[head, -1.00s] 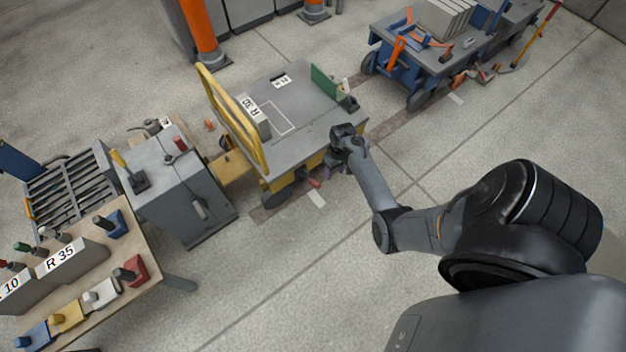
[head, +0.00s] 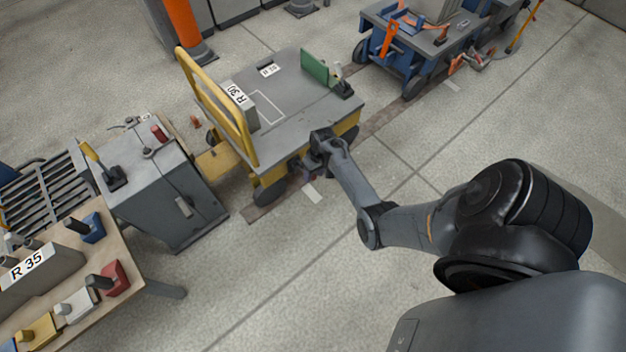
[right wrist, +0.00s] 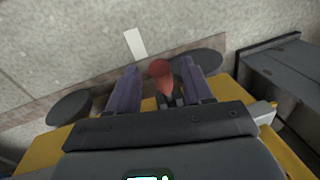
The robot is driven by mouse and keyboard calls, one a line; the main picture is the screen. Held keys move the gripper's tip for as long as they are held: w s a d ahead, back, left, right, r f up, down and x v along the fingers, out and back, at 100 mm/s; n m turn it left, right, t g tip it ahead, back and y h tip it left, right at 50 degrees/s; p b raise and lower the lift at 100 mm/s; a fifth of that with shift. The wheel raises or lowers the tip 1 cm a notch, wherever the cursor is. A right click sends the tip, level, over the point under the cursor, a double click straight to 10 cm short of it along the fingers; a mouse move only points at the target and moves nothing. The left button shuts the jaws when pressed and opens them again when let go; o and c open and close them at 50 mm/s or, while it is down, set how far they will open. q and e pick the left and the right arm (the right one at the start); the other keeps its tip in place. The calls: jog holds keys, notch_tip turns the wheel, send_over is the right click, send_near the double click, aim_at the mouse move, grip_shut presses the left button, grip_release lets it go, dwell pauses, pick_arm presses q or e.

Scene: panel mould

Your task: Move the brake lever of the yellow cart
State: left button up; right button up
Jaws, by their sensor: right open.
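The yellow cart (head: 297,117) has a grey deck and a yellow push handle and stands on the floor in the middle of the head view. My right gripper (head: 307,172) is at the cart's near lower side, beside a wheel. In the right wrist view the brake lever (right wrist: 160,78), with a red, rounded end, lies between the two fingers of the right gripper (right wrist: 164,68). The fingers are open, with a gap on each side of the lever. In the head view the gripper mostly hides the lever. My left gripper is not in view.
A grey cabinet (head: 170,190) stands left of the cart. A wooden bench (head: 130,245) with coloured blocks is at lower left. A blue cart (head: 389,45) stands beyond at upper right. An orange post (head: 184,25) rises behind. The floor at the centre front is clear.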

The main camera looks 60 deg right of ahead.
jog(key=shift+w+a+f+b, duration=0.15)
jog(key=shift+f+b, duration=0.3)
jog(key=shift+f, duration=0.65)
grip_shut()
